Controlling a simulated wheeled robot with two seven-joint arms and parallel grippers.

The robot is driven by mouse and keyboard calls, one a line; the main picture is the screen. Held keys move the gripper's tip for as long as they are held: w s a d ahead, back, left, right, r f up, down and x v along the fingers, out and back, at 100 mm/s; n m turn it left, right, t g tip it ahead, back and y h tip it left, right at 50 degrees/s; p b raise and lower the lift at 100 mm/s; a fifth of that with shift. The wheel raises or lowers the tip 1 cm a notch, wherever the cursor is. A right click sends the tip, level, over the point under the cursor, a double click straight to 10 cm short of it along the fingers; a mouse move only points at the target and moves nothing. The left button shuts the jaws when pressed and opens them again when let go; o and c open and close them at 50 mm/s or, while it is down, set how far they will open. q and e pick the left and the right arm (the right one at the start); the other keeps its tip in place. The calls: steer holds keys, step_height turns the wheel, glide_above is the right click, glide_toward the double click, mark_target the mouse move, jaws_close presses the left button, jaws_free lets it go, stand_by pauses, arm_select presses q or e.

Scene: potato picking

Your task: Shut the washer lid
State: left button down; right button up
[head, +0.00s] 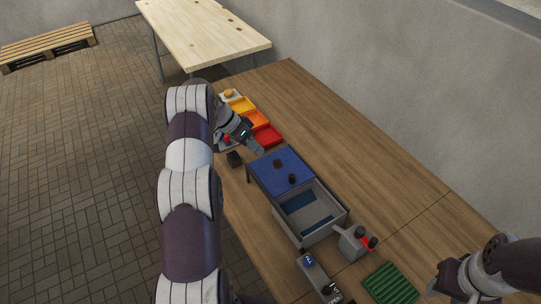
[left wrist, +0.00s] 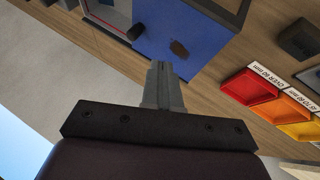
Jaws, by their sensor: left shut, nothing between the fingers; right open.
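The washer is a grey box (head: 341,211) on the wooden table, and its basin is open to view from above. Its blue lid (head: 270,176) lies flat at the far-left side of the basin, leaving it uncovered; two dark knobs stand on the blue surface. My left gripper (head: 259,149) is shut and empty, just beyond the lid's far edge. In the left wrist view its closed fingers (left wrist: 161,68) point at the edge of the blue lid (left wrist: 205,22); contact cannot be told. My right gripper (head: 436,288) is open and empty at the lower right.
Red (head: 268,136), orange and yellow trays line the table beyond the washer. A small grey container with a handle (head: 351,243) stands nearer, beside a green ridged mat (head: 391,284). The right side of the table is clear up to the wall.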

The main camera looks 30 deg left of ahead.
arm_select(q)
steer(key=p, duration=0.4)
glide_toward(281, 178)
steer(key=w+f, duration=0.1)
steer(key=w+d+f, duration=0.1)
steer(key=w+f, duration=0.1)
steer(key=shift+w+d+f, duration=0.2)
steer(key=shift+w+d, duration=0.05)
steer(key=shift+d, duration=0.05)
steer(key=d, duration=0.1)
steer(key=d+p, duration=0.1)
steer(key=p, duration=0.1)
steer(key=shift+s+d+r, duration=0.25)
steer(key=shift+s+d, duration=0.15)
steer(key=shift+s+d+f+p, duration=0.2)
steer(key=shift+d+f+p, duration=0.1)
steer(key=shift+d, duration=0.2)
steer(key=shift+f, duration=0.1)
steer(key=shift+d, duration=0.1)
